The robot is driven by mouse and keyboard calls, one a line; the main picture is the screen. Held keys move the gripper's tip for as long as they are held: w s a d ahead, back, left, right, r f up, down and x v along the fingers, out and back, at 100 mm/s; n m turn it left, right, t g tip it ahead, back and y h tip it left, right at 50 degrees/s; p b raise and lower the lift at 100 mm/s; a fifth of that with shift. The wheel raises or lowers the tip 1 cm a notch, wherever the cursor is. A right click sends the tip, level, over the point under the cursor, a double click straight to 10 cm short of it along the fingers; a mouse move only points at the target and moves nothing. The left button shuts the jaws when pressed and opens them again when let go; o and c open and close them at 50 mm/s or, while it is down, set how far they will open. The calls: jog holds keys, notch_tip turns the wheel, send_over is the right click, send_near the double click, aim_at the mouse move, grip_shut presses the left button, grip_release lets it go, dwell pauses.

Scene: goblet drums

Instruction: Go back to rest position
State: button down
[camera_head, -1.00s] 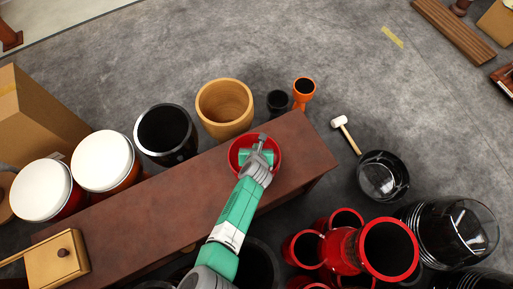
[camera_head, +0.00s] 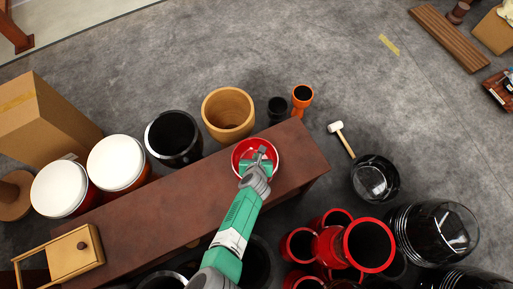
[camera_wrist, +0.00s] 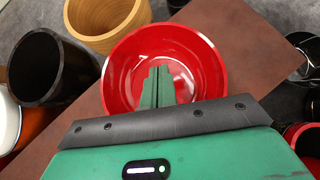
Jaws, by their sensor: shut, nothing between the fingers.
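My gripper (camera_head: 258,158) is at the end of my green and grey arm, over the brown bench. It is shut and holds nothing. The drum's lower part is hidden.
The brown bench (camera_head: 180,210) bears a small wooden box (camera_head: 75,253) at its left end. Behind it stand white-topped drums (camera_head: 115,162), a black drum (camera_head: 173,136) and a tan drum (camera_head: 228,112). Red drums (camera_head: 369,245) crowd the front right. Open floor (camera_head: 330,60) lies beyond.

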jog(key=shift+p+v, duration=0.8)
jog(key=shift+v, duration=0.35)
